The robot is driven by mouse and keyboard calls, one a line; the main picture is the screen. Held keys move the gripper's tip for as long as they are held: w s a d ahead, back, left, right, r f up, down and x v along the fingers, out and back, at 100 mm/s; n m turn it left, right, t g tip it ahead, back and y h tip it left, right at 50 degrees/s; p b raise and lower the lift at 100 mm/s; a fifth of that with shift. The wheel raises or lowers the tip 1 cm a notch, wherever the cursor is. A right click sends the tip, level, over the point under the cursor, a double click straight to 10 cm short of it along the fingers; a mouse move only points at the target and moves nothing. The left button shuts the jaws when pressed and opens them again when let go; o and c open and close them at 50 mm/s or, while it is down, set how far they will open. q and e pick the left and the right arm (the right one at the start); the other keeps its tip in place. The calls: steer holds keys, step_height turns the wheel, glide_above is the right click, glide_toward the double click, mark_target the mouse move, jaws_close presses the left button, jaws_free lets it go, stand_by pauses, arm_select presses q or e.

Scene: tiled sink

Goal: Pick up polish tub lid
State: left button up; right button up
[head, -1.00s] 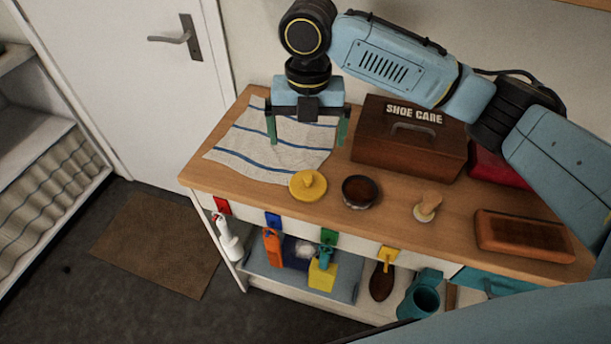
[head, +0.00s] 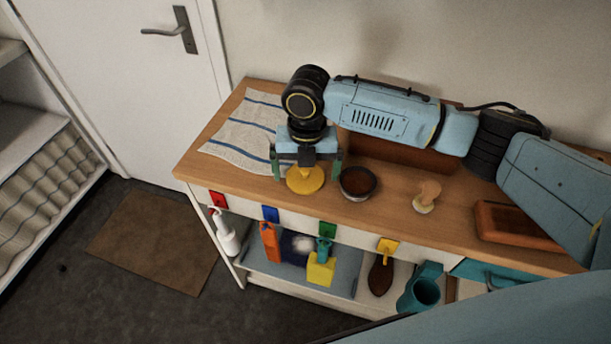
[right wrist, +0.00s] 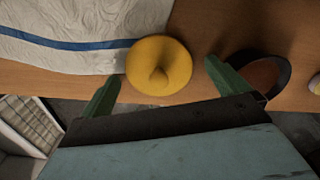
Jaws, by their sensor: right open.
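The yellow polish tub lid (head: 304,181) is round with a knob in its middle. It lies on the wooden counter near the front edge, beside the striped cloth. It also shows in the right wrist view (right wrist: 158,66). My right gripper (head: 308,175) points down over the lid, open and empty, with one green finger to each side of it. In the right wrist view the fingers (right wrist: 160,80) are apart and do not touch the lid. The dark round polish tub (head: 358,183) stands open just right of the lid. My left gripper is not in view.
The striped cloth (head: 245,130) lies left of the lid. The brown box (head: 400,153) behind is mostly hidden by my arm. Colored tabs hang along the counter's front.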

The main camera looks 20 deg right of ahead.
steer(key=c, duration=1)
